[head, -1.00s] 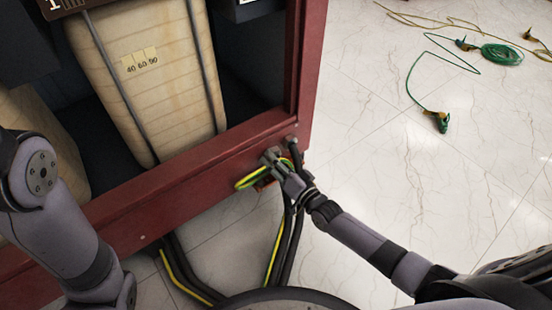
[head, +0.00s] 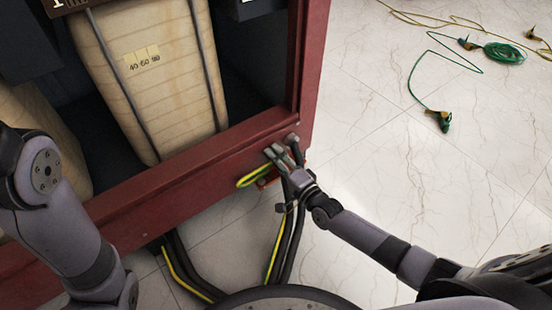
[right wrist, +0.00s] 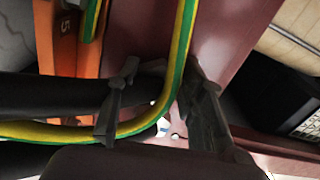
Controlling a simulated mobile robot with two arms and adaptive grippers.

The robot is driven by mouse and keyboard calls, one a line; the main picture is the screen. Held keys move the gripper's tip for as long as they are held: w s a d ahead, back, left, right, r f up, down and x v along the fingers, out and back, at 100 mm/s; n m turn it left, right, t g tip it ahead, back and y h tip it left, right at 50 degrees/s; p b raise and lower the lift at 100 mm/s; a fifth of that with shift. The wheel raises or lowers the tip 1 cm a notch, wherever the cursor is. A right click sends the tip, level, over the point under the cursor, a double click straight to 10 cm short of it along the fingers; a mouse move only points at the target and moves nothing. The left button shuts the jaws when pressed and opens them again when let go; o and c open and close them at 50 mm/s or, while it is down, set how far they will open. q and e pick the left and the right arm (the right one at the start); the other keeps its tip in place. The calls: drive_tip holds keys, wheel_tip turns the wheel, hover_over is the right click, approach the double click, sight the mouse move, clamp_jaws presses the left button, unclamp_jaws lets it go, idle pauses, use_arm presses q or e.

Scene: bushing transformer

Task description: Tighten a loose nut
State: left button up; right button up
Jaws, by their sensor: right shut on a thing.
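My right gripper (head: 277,153) is at the lower corner of the dark red frame (head: 208,163), beside a looped green-and-yellow cable (head: 250,181). In the right wrist view its two dark fingers (right wrist: 163,92) stand apart, and the cable (right wrist: 181,50) runs between them before bending left. No nut shows clearly in either view. A round grey bolt head (head: 292,138) sits on the frame just right of the fingertips. My left gripper is out of view; only its arm shows at the left.
Black cables (head: 292,240) hang close below my right gripper. An orange part (right wrist: 62,35) is near the fingers at upper left in the wrist view. Green and yellow leads with clamps (head: 440,120) lie on the white floor, which is otherwise clear at right.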

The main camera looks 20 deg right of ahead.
idle(0.5)
drive_tip(key=o, duration=0.9)
drive_tip(key=v, duration=1.2)
drive_tip(key=shift+r, duration=0.1)
